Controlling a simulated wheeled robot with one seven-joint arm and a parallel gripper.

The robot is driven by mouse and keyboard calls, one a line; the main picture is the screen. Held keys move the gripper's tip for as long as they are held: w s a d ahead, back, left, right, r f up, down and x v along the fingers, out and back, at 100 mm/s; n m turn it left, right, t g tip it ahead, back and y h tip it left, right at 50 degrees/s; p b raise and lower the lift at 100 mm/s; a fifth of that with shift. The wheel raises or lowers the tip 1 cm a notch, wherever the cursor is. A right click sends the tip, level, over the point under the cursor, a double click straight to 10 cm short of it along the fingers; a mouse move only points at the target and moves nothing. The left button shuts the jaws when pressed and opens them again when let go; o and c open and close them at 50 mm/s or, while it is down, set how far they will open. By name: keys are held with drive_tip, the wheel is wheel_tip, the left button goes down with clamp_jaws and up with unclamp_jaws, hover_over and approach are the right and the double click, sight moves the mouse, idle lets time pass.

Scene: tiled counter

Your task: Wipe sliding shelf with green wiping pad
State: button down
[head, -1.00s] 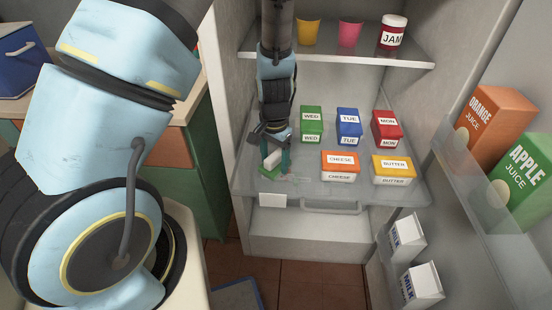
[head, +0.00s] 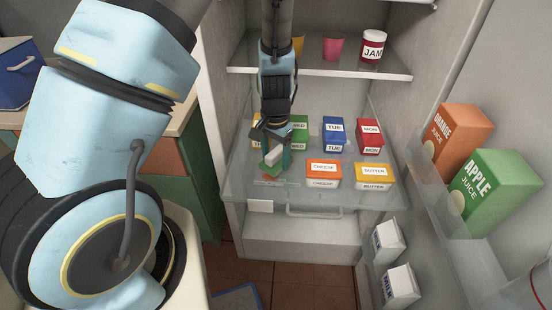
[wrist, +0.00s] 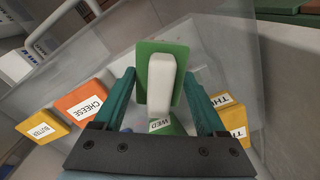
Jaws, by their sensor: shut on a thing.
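My gripper (head: 273,154) is shut on the white handle of the green wiping pad (head: 268,171), at the left front of the sliding shelf (head: 236,189). In the wrist view the pad (wrist: 145,61) shows between the fingers, its green sheet under the white handle. The clear shelf (wrist: 100,60) is behind it. Faint marks show on the shelf beside the pad. I cannot tell whether the pad touches the shelf.
A green WED box (head: 299,127), blue TUE box (head: 334,128) and red MON box (head: 369,130) stand behind. An orange CHEESE box (head: 323,169) and yellow BUTTER box (head: 374,172) stand to the right. A yellow box (wrist: 237,115) is close to one finger. The upper shelf (head: 300,74) hangs above.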

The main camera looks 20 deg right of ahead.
drive_tip(key=shift+r+p, duration=0.85)
drive_tip(key=shift+r, duration=0.55)
